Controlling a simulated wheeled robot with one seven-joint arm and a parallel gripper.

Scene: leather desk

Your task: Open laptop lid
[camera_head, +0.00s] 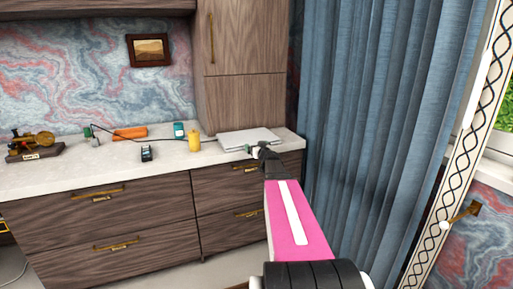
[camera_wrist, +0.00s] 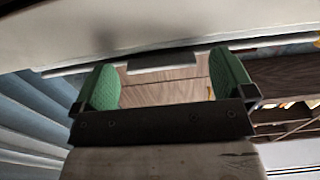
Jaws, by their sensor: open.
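The laptop (camera_head: 243,136) is a flat, light grey slab with its lid shut. It lies on the right end of the pale countertop in the head view. My gripper (camera_head: 252,149) is at the laptop's front edge, near its right part; I cannot tell whether it touches. In the wrist view my gripper (camera_wrist: 163,62) shows two green pads spread wide with nothing held between them. A large pale surface fills the top of that view; I cannot tell whether it is the laptop or the counter.
A yellow canister (camera_head: 194,140), a teal box (camera_head: 179,130), a small dark device (camera_head: 146,153) and an orange object (camera_head: 130,133) stand left of the laptop. A tall wooden cabinet (camera_head: 240,90) rises behind it. A blue curtain (camera_head: 370,110) hangs close on the right.

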